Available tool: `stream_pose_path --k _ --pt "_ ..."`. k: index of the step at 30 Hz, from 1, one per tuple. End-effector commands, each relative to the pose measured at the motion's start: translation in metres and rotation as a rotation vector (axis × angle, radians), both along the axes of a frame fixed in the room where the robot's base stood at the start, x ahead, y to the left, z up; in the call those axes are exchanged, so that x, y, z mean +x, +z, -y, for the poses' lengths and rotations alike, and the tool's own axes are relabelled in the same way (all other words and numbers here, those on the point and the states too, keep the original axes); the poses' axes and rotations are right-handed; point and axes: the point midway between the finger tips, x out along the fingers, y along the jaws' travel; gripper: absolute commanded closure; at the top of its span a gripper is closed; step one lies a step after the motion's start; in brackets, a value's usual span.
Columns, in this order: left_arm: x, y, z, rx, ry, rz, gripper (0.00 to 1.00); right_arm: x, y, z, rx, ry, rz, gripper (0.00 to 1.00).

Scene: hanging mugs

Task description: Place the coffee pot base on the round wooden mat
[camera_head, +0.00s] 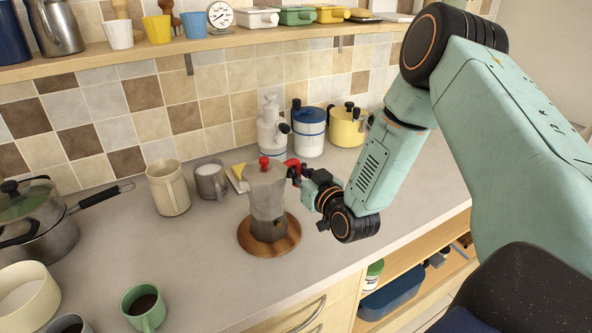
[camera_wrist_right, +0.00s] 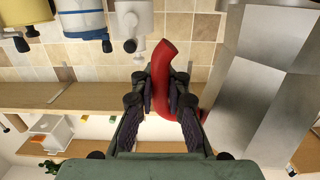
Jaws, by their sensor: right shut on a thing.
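The grey metal coffee pot (camera_head: 267,196) with a red knob stands upright over the round wooden mat (camera_head: 284,243) in the head view. Its lower end appears to rest on the mat. My right gripper (camera_head: 296,172) is at the pot's right side, shut on its red handle (camera_head: 291,163). In the right wrist view the right gripper (camera_wrist_right: 163,101) has its fingers on both sides of the red handle (camera_wrist_right: 162,72), and the pot's metal body (camera_wrist_right: 268,85) fills the right side. My left gripper is not in view.
A cream pitcher (camera_head: 169,190) and a grey mug (camera_head: 211,182) stand left of the pot. White, blue and yellow canisters (camera_head: 309,132) stand behind. A saucepan (camera_head: 35,225) and green mug (camera_head: 144,307) are at the left. The counter in front of the mat is clear.

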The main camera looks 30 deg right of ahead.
Motion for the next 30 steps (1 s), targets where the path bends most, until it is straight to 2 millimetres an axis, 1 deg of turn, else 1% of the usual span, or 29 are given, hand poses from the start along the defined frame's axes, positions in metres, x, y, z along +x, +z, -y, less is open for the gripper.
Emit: stream_pose_path --k 10,11,21,30 --pt "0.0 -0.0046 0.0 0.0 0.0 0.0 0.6 0.0006 -0.0043 0.0002 0.001 0.0 0.004 1.0" --pt "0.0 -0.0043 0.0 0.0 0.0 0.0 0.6 0.0006 -0.0039 0.0002 0.001 0.0 0.004 0.88" --pt "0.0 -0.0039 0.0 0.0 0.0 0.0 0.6 0.0002 -0.0044 0.0 0.001 0.0 0.001 0.6" --pt "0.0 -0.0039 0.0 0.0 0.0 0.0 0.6 -0.002 -0.0062 0.0001 0.0 -0.001 -0.004 0.6"
